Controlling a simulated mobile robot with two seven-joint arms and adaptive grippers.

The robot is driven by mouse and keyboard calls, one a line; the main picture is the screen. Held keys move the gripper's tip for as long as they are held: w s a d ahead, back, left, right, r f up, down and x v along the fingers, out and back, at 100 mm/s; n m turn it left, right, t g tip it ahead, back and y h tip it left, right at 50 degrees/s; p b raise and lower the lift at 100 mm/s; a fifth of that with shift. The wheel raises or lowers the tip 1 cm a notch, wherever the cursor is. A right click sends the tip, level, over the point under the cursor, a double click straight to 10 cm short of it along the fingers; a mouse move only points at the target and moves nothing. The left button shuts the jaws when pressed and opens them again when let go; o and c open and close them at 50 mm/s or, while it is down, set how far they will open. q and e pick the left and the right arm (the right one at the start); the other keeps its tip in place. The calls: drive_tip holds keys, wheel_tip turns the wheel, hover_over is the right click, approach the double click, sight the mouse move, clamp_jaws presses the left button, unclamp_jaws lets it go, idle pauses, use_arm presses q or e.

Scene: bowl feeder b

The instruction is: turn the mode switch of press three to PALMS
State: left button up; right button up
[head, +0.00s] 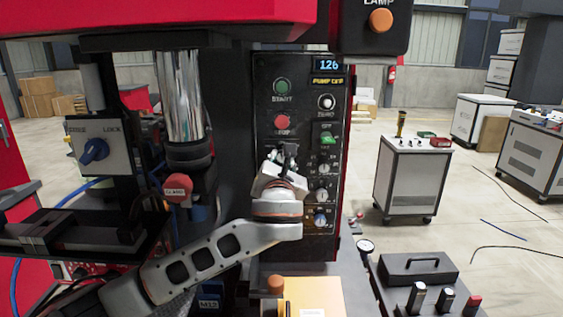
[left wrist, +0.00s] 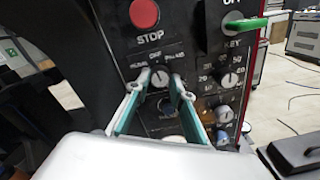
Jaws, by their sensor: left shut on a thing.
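The mode switch (left wrist: 160,78) is a small round knob on the black control panel (head: 262,105), below the red STOP button (left wrist: 145,13). Small white labels arc above it in the left wrist view; one at the top looks like OFF and one at the right like PALMS. Which label the knob points to is too small to tell. My left gripper (left wrist: 161,80) is shut on the knob, one finger on each side. In the head view the left gripper (head: 286,156) covers most of the switch. My right gripper is not in view.
A green lever (left wrist: 250,23) and a dial (left wrist: 230,80) sit to the right of the switch. The green START button (head: 282,87) is above STOP. A LOCK selector box (head: 85,130) is at the left. A white cabinet (head: 412,180) stands on open floor to the right.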

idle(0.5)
use_arm(q)
drive_tip(key=o, duration=1.1)
drive_tip(key=s, duration=1.2)
drive_tip(key=shift+a, duration=0.15)
drive_tip(key=shift+o, duration=0.2)
drive_tip(key=shift+r, duration=0.1)
